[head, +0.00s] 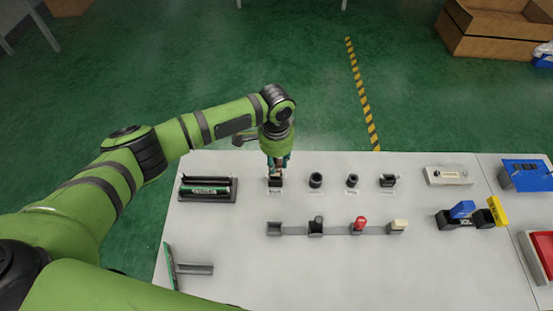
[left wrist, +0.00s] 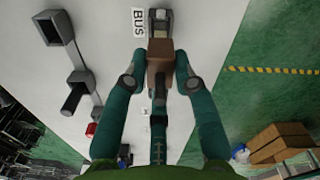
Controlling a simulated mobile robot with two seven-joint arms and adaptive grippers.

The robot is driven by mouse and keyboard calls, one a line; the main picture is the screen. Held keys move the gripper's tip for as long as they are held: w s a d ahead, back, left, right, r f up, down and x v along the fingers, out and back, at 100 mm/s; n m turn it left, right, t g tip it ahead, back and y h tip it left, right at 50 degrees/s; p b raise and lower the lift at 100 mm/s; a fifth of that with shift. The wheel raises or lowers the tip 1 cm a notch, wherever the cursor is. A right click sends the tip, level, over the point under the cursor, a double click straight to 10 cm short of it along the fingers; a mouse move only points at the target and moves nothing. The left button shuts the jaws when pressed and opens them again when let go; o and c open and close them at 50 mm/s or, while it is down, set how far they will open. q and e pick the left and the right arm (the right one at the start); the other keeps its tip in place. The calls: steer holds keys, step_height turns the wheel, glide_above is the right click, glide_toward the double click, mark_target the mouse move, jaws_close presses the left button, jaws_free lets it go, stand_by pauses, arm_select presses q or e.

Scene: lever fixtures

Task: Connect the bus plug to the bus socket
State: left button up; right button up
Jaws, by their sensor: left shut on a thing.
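My left gripper (head: 277,166) is at the back edge of the table, pointing down over the bus socket (head: 275,184), a small dark block. In the left wrist view, the fingers of the left gripper (left wrist: 160,82) are shut on the bus plug (left wrist: 159,55), a brown block. The socket (left wrist: 159,23) shows just past the plug, with a BUS label (left wrist: 138,22) beside it. The plug's far end overlaps the socket's near edge in that view. I cannot tell whether they touch. My right gripper is not in view.
Other dark sockets, including a round one (head: 315,180), stand in the back row to the right. A rail with holders (head: 335,230) lies in front. A dark tray (head: 208,197) is at the left. The table's front middle is clear.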

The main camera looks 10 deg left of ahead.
mark_target(277, 169)
arm_select(q)
steer(key=shift+f+b, duration=1.05)
steer(key=shift+f, duration=1.1)
steer(key=o, duration=1.1)
steer(key=shift+c, duration=0.2)
steer(key=shift+r, duration=0.15)
step_height(277, 169, up, 12)
steer(key=shift+f, duration=0.1)
